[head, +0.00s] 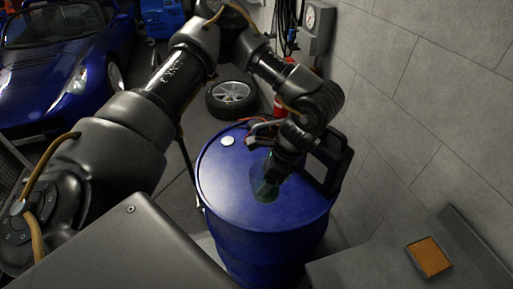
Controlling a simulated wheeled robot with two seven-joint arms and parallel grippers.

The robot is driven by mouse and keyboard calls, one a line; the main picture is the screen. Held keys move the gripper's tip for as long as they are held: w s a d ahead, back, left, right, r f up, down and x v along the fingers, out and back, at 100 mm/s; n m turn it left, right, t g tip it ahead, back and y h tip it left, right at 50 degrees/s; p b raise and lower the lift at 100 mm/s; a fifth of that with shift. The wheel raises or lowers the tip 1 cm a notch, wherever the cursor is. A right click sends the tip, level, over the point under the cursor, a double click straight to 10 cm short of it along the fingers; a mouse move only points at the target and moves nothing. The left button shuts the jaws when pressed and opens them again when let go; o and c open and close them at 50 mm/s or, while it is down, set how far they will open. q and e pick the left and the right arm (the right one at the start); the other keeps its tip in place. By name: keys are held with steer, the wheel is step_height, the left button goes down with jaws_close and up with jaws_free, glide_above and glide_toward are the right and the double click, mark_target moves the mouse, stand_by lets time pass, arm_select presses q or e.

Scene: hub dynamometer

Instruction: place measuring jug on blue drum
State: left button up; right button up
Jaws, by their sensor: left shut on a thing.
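The blue drum (225,200) stands upright in the middle of the head view, its round lid facing up. My left arm reaches over it from the left. My left gripper (272,176) points down over the right half of the lid and is shut on the measuring jug (265,187), a see-through, teal-tinted shape. The gripper hides much of the jug. The jug shows against the lid, but I cannot tell whether its base touches it. My right gripper is not in view.
A small white disc (227,141) lies on the lid's left part. A loose wheel (231,97) lies behind the drum. A blue car (65,60) stands at the back left. The grey wall (420,95) is close on the right. An orange-topped piece (431,257) is at the lower right.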

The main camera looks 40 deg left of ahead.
arm_select(q)
steer(key=s+a+m+t+h+p, duration=0.1)
steer(key=a+m+t+p, duration=0.2)
steer(key=m, duration=0.7)
steer(key=s+a+r+m+t+h+p, duration=0.1)
steer(key=a+m+t+p, duration=0.2)
steer(key=m, duration=0.7)
steer(key=shift+r+h+p, duration=0.2)
steer(key=shift+h+p, duration=0.1)
steer(key=shift+p, duration=0.6)
steer(key=w+a+f+b, duration=0.9)
steer(key=b, duration=0.7)
steer(key=shift+w+a+f+t+b, duration=0.15)
steer(key=shift+w+f+t+b, duration=0.05)
steer(key=shift+w+t+b, duration=0.1)
